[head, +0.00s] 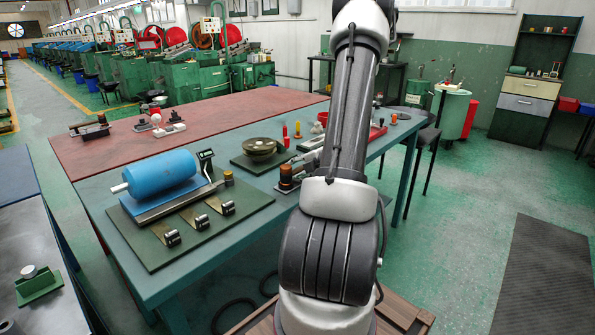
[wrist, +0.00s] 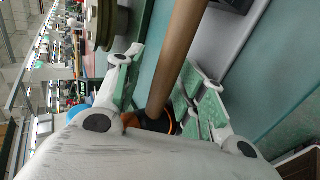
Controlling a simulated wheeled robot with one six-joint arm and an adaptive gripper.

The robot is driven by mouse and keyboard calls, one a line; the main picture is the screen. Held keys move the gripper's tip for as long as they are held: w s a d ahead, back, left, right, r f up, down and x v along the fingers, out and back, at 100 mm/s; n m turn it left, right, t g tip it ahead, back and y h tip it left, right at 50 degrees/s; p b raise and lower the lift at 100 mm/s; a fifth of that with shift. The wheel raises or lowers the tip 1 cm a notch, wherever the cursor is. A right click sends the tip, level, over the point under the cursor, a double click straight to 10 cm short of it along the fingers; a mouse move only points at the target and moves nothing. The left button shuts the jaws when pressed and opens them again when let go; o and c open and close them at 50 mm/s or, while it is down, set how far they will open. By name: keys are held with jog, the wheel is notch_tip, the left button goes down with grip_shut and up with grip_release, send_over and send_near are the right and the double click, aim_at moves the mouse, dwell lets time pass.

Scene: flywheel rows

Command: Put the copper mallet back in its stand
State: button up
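In the wrist view, my gripper (wrist: 166,60) has its two green-padded fingers apart. A copper-brown rod (wrist: 180,50), which looks like part of the copper mallet, runs between them. A gap shows between the rod and the left finger; the right finger lies close to the rod, and I cannot tell whether it touches. A black and orange part (wrist: 152,122) sits at the rod's lower end, partly hidden by my gripper body. I cannot make out the mallet's stand with certainty.
The teal table (head: 160,262) holds a blue roller (head: 161,174) on a green board, a round dark part (head: 259,147) and an orange-topped black cylinder (head: 286,175) beside my arm. A dark floor mat (head: 545,275) is at right; green floor there is clear.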

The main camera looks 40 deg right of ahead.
dwell(0.3)
jog(key=v, duration=1.2)
